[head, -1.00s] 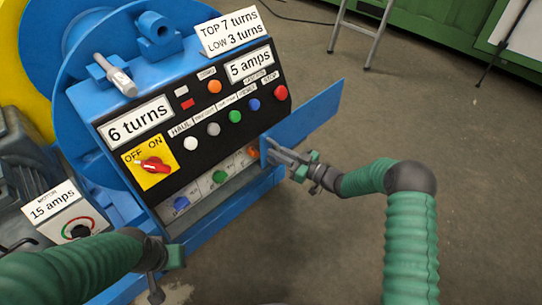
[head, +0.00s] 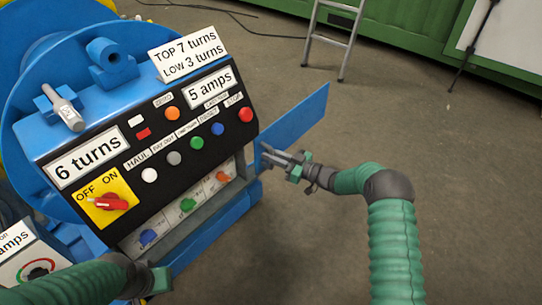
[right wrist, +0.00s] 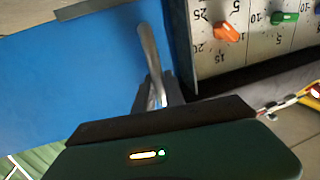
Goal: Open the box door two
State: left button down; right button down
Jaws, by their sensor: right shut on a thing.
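The box door is a flat blue panel (head: 298,113) standing open at the right side of the blue machine. It fills the left of the right wrist view (right wrist: 70,65). A curved metal handle (right wrist: 148,50) is on it. My right gripper (head: 272,155) is shut on the handle; its dark jaws show around the handle's lower end in the right wrist view (right wrist: 158,95). The uncovered recess holds a blue knob (head: 147,237), a green knob (head: 187,205) and an orange knob (head: 222,177). My left gripper (head: 150,285) is low, in front of the machine, its fingers mostly hidden.
The black control panel (head: 165,150) above the recess carries several coloured buttons and a red switch (head: 108,202). A motor dial box (head: 35,262) is at the lower left. Grey floor (head: 300,240) is free to the right. A ladder (head: 340,40) stands behind.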

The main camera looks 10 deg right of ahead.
jog(key=c, duration=1.4)
grip_release()
jog(key=p+v, duration=0.6)
jog(key=v, duration=1.1)
jog(key=shift+f, duration=0.15)
jog(key=shift+w, duration=0.1)
